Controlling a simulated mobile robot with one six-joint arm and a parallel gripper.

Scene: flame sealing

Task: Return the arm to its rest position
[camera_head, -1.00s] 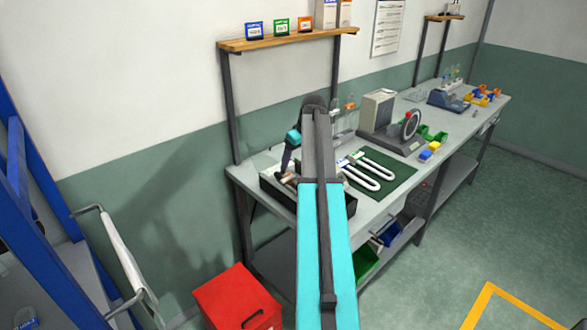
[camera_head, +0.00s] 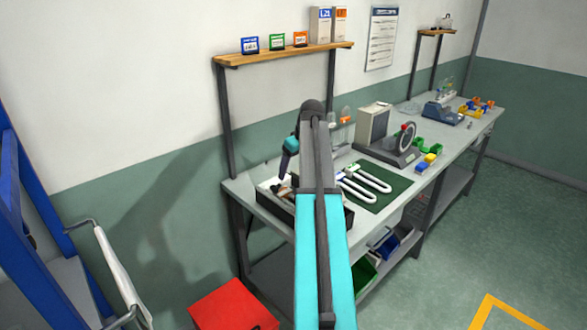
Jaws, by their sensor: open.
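My arm reaches forward over the workbench (camera_head: 412,180), its cyan link and grey link running up the middle of the view. Beyond the elbow, the dark forearm end with a teal joint hangs down to my gripper (camera_head: 283,178). The gripper is small here and points down above the left end of the bench, near a dark open-topped box (camera_head: 265,203) with small items in it. It is open, and I see nothing held in it. The arm hides part of that box and of the bench behind it.
A green mat (camera_head: 392,192) with white bent tubes (camera_head: 366,188) lies right of my arm. A grey machine with a wheel (camera_head: 405,145) stands behind it. A wooden shelf (camera_head: 285,52) overhangs the bench's back left. A red box (camera_head: 230,308) and a blue frame (camera_head: 20,225) stand at lower left.

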